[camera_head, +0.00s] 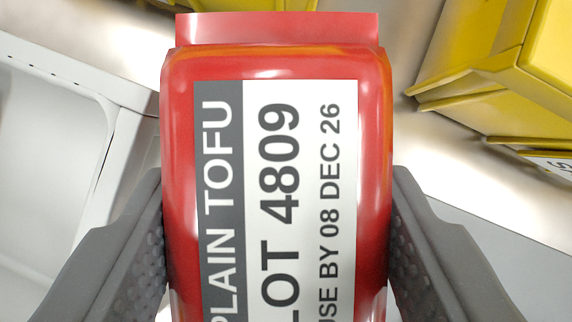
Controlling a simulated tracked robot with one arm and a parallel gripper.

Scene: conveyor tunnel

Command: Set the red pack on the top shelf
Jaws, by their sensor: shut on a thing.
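The red pack (178,120) fills the middle of the view, close to the camera. It is glossy red with a white and grey label reading "PLAIN TOFU", "LOT 4809" and "USE BY 08 DEC 26". My gripper (278,255) is shut on the red pack, with one dark grey textured finger against each long side. The pack's lower end runs out of the picture. I cannot make out the top shelf for certain; the pack hides much of what lies behind it.
A white tray or bin (110,100) with raised walls is at the left. Yellow containers (500,60) stand at the upper right, and another yellow piece (240,5) shows behind the pack's top. A shiny metal surface (450,165) lies between them.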

